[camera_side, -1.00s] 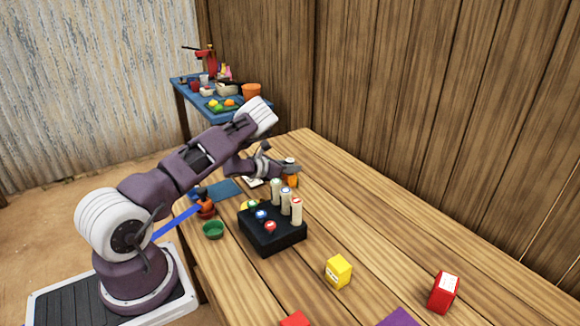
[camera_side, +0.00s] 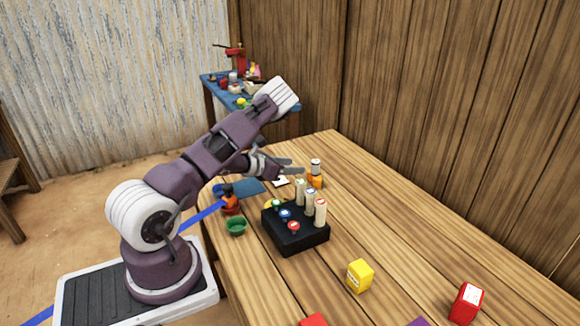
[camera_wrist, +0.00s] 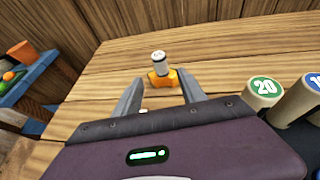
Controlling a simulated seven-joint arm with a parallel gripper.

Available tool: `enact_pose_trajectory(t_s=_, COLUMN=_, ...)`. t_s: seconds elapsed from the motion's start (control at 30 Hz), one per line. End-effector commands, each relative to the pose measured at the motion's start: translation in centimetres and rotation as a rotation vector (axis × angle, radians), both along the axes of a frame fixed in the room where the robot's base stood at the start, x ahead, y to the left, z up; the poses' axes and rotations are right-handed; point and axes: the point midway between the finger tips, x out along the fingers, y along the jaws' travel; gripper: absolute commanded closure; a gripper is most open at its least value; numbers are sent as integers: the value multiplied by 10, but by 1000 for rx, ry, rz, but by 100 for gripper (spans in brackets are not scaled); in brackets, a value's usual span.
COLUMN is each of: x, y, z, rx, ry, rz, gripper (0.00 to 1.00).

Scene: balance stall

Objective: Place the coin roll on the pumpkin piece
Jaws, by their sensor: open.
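The coin roll (camera_side: 316,166), a small white cylinder with a dark-rimmed top, stands upright on the orange pumpkin piece (camera_side: 316,182) towards the back of the table. In the wrist view the coin roll (camera_wrist: 159,62) rests on top of the pumpkin piece (camera_wrist: 163,79), beyond my fingertips. My gripper (camera_side: 297,168) is open and empty, just left of the roll in the side view. In the wrist view its two fingers (camera_wrist: 160,88) are spread apart, with the pumpkin piece ahead between them. No finger appears to touch the roll.
A black block (camera_side: 297,236) with several standing rolls and coloured round tops is nearby. The table's right side is mostly clear.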

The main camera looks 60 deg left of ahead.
Motion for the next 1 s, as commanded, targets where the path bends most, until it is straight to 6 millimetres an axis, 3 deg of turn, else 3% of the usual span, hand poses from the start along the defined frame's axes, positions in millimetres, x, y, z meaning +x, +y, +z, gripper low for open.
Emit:
enact_pose_trajectory(t_s=0.07, x=-4, y=0, z=4, rx=-5, ry=-3, rz=7, gripper=52)
enact_pose_trajectory(t_s=0.17, x=9, y=5, z=30, rx=-80, ry=-40, rz=107, gripper=52)
enact_pose_trajectory(t_s=0.3, x=37, y=6, z=109, rx=-451, ry=-186, rz=456, gripper=52)
enact_pose_trajectory(t_s=0.37, x=40, y=-9, z=144, rx=-683, ry=-258, rz=615, gripper=52)
enact_pose_trajectory(t_s=0.47, x=29, y=-57, z=196, rx=-1119, ry=-352, rz=861, gripper=52)
enact_pose_trajectory(t_s=0.57, x=-7, y=-133, z=235, rx=-1567, ry=-369, rz=1100, gripper=52)
enact_pose_trajectory(t_s=0.67, x=-71, y=-219, z=258, rx=-1936, ry=-304, rz=1361, gripper=52)
enact_pose_trajectory(t_s=0.7, x=-101, y=-250, z=263, rx=-2042, ry=-271, rz=1469, gripper=52)
enact_pose_trajectory(t_s=0.8, x=-176, y=-309, z=261, rx=-2192, ry=-201, rz=1726, gripper=52)
enact_pose_trajectory(t_s=0.9, x=-231, y=-338, z=254, rx=-2236, ry=-180, rz=1913, gripper=52)
enact_pose_trajectory(t_s=1.0, x=-257, y=-349, z=248, rx=-2241, ry=-184, rz=2009, gripper=52)
